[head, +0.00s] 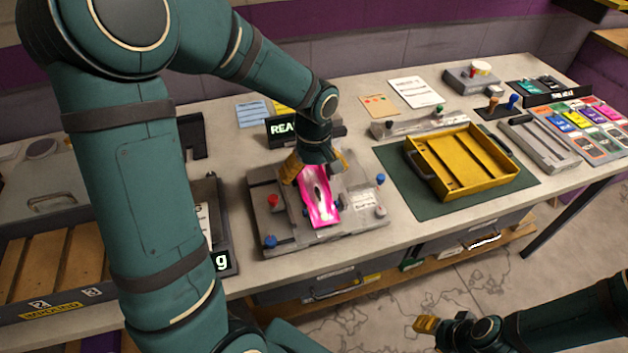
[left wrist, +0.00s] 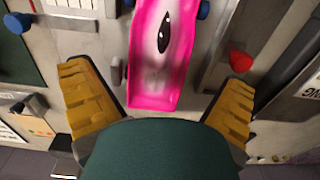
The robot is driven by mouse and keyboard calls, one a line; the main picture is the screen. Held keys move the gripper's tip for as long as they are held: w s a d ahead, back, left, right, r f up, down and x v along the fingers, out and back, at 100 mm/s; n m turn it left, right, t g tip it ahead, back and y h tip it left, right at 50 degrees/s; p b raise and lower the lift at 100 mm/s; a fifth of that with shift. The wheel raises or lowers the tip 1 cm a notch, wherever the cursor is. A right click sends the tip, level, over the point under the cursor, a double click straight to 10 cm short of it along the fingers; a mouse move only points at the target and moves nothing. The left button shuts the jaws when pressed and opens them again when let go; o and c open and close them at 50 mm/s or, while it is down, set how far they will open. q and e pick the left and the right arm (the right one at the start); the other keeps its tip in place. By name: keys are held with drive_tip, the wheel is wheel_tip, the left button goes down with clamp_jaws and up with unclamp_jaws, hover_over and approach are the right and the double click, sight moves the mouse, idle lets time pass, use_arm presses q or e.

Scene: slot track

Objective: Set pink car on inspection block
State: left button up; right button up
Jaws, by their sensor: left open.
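The pink car (head: 318,196) with a white stripe lies on a grey metal fixture block (head: 365,215) near the middle of the table. I take this block to be the inspection block, but its label is too small to read. My left gripper (head: 316,168) is right above the car's far end, its yellow fingers spread on either side. In the left wrist view the car (left wrist: 160,60) lies between the two open fingers (left wrist: 155,100), with gaps on both sides. My right gripper (head: 440,325) is at the lower right, off the table; its finger opening is unclear.
The block carries a red knob (head: 272,200) and blue knobs (head: 269,241). A yellow tray (head: 440,185) stands on a green mat (head: 420,207) to the right. A black sign (head: 283,128) stands behind the block.

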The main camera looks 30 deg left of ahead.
sight(314, 183)
use_arm(q)
wheel_tip(314, 183, up, 8)
drive_tip(key=p, duration=0.1)
idle(0.7)
